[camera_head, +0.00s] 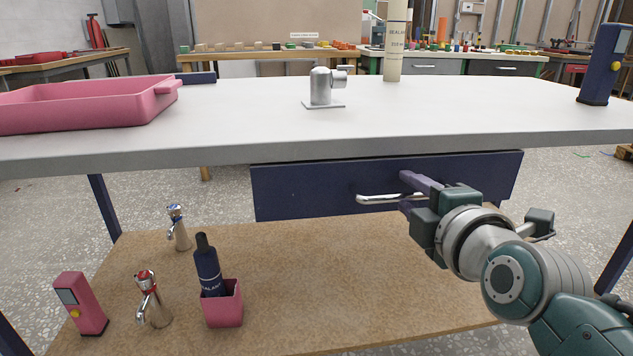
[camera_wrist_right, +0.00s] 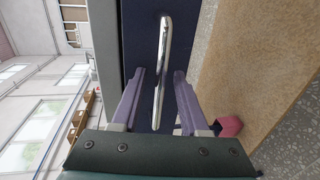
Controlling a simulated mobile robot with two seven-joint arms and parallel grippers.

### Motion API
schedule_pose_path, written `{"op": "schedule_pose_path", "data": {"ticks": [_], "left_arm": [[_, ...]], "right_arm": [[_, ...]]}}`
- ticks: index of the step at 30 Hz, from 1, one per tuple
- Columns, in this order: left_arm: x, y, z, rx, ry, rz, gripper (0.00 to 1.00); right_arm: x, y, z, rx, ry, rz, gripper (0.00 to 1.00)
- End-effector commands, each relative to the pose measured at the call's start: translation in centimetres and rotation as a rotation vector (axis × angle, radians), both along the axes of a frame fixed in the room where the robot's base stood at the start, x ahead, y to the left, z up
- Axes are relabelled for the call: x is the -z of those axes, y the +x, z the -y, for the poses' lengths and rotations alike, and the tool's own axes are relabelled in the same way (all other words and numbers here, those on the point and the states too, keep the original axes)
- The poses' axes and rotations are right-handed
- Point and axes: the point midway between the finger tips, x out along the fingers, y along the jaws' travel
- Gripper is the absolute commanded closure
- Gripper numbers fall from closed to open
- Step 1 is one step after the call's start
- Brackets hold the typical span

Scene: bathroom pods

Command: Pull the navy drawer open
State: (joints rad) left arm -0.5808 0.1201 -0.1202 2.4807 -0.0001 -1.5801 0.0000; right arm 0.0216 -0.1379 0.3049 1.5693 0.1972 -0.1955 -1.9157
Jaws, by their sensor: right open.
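The navy drawer (camera_head: 300,190) sits under the white tabletop, its front facing me and seemingly shut. Its silver bar handle (camera_head: 375,198) runs sideways across the front. My right gripper (camera_head: 404,190) is open at the handle's right part, with one purple finger above the bar and one below. In the right wrist view the handle (camera_wrist_right: 162,55) lies between the two spread fingers of the gripper (camera_wrist_right: 160,74), and the navy drawer front (camera_wrist_right: 138,45) is behind it. I cannot tell whether either finger touches the bar. My left gripper is not in view.
The white tabletop (camera_head: 250,110) overhangs the drawer and carries a pink tray (camera_head: 80,105), a silver fitting (camera_head: 321,88) and a navy device (camera_head: 600,65). The lower brown shelf (camera_head: 330,270) holds taps, a pink device (camera_head: 80,303) and a bottle in a pink cup (camera_head: 222,307) at left.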

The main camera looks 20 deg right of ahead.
Motion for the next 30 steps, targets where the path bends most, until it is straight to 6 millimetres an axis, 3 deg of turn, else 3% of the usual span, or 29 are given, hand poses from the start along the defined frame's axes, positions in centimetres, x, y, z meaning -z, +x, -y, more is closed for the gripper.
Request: {"op": "schedule_pose_path", "data": {"ticks": [2, 13, 30], "left_arm": [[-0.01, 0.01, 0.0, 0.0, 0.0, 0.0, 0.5], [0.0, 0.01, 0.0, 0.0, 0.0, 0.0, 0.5], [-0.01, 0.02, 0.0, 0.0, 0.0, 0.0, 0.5]], "right_arm": [[-0.01, -0.02, 0.01, 0.0, 0.0, 0.0, 0.57], [-0.02, -0.03, -0.02, 0.0, 0.0, 0.0, 0.99], [-0.01, -0.03, -0.03, 0.0, 0.0, 0.0, 1.0]]}}
